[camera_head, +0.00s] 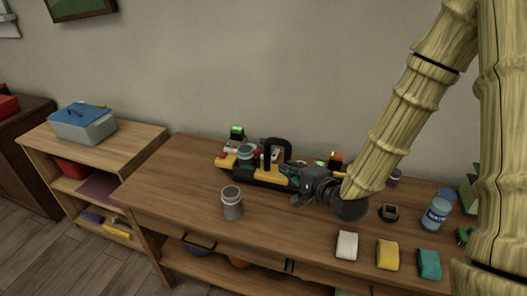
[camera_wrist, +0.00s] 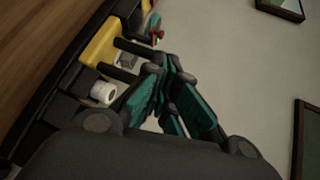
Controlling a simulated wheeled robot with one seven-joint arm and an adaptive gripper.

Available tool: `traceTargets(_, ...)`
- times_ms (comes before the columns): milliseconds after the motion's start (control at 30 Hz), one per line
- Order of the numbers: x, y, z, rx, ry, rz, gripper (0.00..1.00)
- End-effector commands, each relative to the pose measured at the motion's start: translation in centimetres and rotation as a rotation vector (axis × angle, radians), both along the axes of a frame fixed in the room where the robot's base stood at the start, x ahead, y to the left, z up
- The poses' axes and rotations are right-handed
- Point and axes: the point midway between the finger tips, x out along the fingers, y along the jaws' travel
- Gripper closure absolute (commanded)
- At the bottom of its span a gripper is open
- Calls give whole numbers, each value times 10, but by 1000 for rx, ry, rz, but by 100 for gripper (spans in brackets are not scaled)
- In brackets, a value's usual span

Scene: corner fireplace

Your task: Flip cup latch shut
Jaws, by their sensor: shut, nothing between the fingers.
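A grey cylindrical cup (camera_head: 231,205) with a pale rim stands upright on the wooden workbench, left of my gripper. I cannot make out a latch on it. A black and yellow caddy (camera_head: 268,178) with a black handle stands behind it; it also shows in the wrist view (camera_wrist: 102,46). My gripper (camera_head: 302,186) is at the caddy's right end, apart from the grey cup. In the wrist view its teal fingers (camera_wrist: 168,68) are closed together and empty, beside the caddy. A small white cylinder (camera_wrist: 103,93) sits at the caddy there. Contact with the caddy is unclear.
A white block (camera_head: 347,245), a yellow block (camera_head: 387,255) and a teal block (camera_head: 428,263) lie along the front edge. A blue jar (camera_head: 436,214) stands at the right. The workbench (camera_head: 180,185) is clear at its left. A blue-lidded bin (camera_head: 83,124) sits on the left shelf.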

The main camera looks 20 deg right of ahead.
Motion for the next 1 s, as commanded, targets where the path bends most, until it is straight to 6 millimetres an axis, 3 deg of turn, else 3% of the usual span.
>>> traceTargets(367, 13, 4, -3, -5, 1, 2, 100)
traceTargets(1000, 106, 32, -28, -4, 1, 2, 100)
